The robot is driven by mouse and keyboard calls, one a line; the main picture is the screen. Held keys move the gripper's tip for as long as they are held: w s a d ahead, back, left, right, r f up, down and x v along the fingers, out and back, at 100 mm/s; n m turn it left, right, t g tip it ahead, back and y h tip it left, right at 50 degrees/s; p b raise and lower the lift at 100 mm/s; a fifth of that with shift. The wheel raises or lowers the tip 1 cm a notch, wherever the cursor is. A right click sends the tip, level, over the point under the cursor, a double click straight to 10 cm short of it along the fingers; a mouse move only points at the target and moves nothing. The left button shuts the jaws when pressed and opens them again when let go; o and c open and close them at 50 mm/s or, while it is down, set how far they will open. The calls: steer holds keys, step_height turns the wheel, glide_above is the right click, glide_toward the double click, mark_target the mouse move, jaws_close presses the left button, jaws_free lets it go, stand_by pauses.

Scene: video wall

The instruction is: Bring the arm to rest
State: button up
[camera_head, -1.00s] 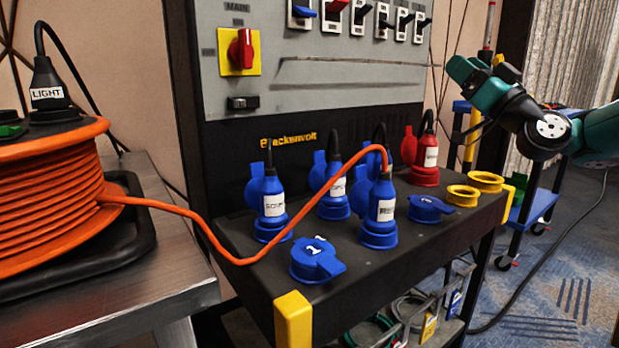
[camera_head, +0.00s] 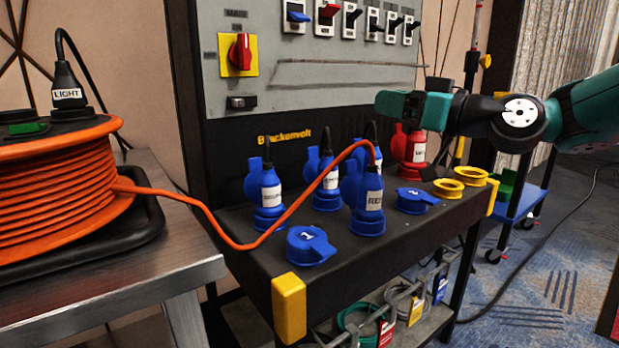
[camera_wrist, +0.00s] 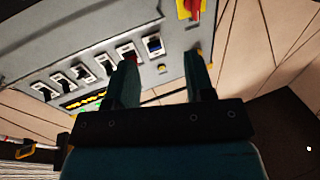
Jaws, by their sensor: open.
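My gripper (camera_head: 400,104) is at the right of the head view, at the end of my green and black arm, which reaches in from the right edge. It appears over the back right of the socket shelf and overlaps the grey switch panel's lower edge in the picture. In the wrist view my gripper (camera_wrist: 164,72) shows two green fingers spread apart, with nothing between them. The switch panel (camera_wrist: 60,45) lies beyond the fingers there, tilted, with a row of switches and a red rotary handle (camera_wrist: 190,8).
The black shelf (camera_head: 400,250) holds several blue plugs, a red plug (camera_head: 408,147) and yellow rings (camera_head: 448,187). An orange cable (camera_head: 215,240) runs from the reel (camera_head: 60,190) on the metal table to a blue plug (camera_head: 368,200). A blue cart (camera_head: 530,200) stands behind at right.

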steer(key=s+a+f+g+h, duration=0.2)
steer(key=s+a+f+g, duration=0.25)
steer(key=s, duration=0.25)
steer(key=s+d+f+m+g+h, duration=0.1)
steer(key=s+d+f+g+h, duration=0.15)
steer(key=s+f, duration=0.4)
steer(key=s+d+f+m+g+h+p, duration=0.1)
steer(key=s+f+g+h, duration=0.2)
steer(key=s, duration=0.7)
steer(key=s+d+f+m+g+h, duration=0.1)
steer(key=s+d+f+g+h, duration=0.2)
steer(key=s, duration=0.6)
step_height(320, 180, up, 37)
steer(key=a+t+p, duration=0.1)
steer(key=p, duration=3.7)
steer(key=shift+w+a+f, duration=0.15)
steer(key=shift+w+f, duration=0.05)
steer(key=shift+w, duration=0.2)
